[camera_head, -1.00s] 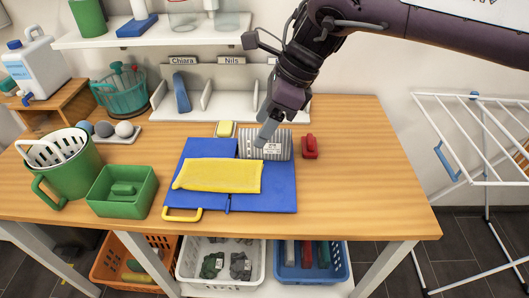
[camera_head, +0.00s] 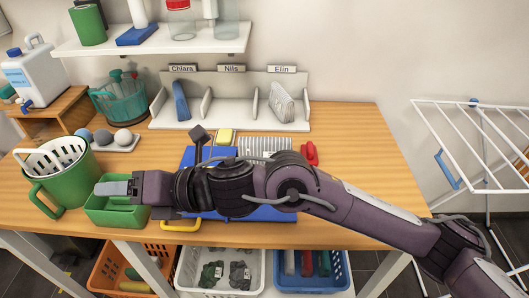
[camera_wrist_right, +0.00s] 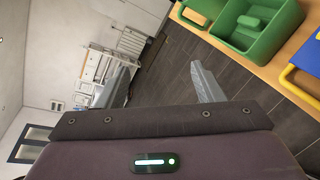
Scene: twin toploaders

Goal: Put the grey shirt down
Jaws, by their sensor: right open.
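A folded grey shirt (camera_head: 281,103) stands on edge in the rack compartment under the Elin label, apart from my grippers. My right gripper (camera_head: 113,188) is in front of the green tray (camera_head: 120,215) at the left of the table. In the right wrist view its two fingers (camera_wrist_right: 160,78) are spread with nothing between them. My left gripper is not in view.
A green pitcher (camera_head: 75,183) stands left of the tray. Baskets (camera_head: 312,283) sit below. The table's right side is clear.

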